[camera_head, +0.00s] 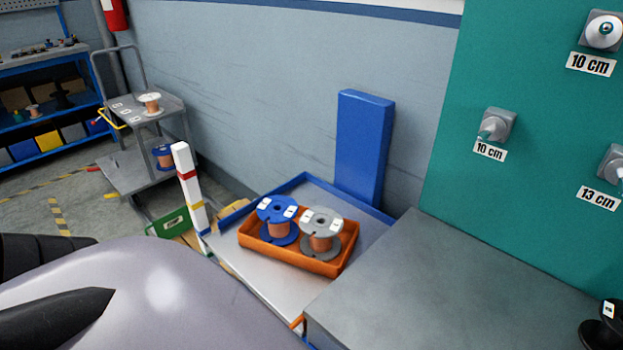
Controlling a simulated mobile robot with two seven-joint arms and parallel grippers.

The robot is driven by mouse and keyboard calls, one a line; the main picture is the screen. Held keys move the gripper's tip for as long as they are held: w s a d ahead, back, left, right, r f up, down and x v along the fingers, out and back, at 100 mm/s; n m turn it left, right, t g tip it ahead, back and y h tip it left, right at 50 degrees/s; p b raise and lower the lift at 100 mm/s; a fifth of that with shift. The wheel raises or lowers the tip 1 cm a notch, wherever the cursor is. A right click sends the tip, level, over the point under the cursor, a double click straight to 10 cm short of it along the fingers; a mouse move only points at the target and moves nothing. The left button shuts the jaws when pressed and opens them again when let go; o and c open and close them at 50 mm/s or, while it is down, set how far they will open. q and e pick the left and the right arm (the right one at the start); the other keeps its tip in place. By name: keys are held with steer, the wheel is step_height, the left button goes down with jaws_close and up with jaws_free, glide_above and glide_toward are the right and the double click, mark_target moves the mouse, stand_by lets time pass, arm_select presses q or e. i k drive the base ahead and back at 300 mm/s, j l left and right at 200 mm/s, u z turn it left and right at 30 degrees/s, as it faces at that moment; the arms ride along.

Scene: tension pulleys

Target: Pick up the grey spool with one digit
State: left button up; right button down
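A grey spool (322,223) wound with copper-coloured wire stands upright in the right part of an orange tray (312,262). Two small white labels are on its top flange, but their digits are too small to read. A blue spool (277,209), also with copper wire and white labels, stands beside it to the left in the same tray. No gripper fingers can be made out. Large grey and black parts of my own body fill the lower left corner.
The tray rests on a blue-rimmed cart (262,284) beside a grey table (450,275). A black spool (608,325) is cut off at right. Pegs marked 10 cm (497,124) and 13 cm stick out from the green board. A grey trolley (152,112) holds other spools.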

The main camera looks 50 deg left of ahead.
mark_target(321, 226)
steer(key=i+j, duration=0.1)
steer(key=j, duration=1.3)
